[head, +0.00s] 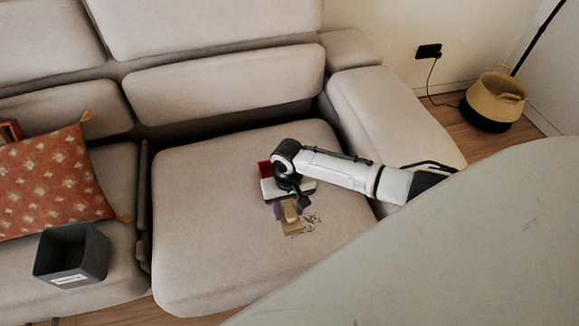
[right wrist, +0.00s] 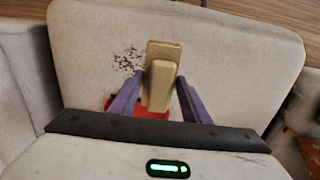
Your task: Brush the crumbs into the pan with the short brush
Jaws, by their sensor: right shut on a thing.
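My right gripper (head: 289,208) is over the seat cushion, its purple fingers shut on the short tan brush (head: 291,227). In the right wrist view the brush (right wrist: 163,72) sits between the fingertips. The dark crumbs (head: 311,219) lie scattered on the cushion just right of the brush; in the right wrist view the crumbs (right wrist: 129,61) are left of it. The red pan (head: 264,168) is partly hidden behind my wrist, and a strip of the pan (right wrist: 152,114) shows between the fingers. I cannot tell whether the brush touches the cushion. My left gripper is out of view.
A dark grey bin (head: 72,254) with a label stands on the left seat near an orange patterned cushion (head: 52,184). The sofa armrest (head: 392,118) is at the right. A large pale surface (head: 470,255) fills the lower right. The seat left of the brush is clear.

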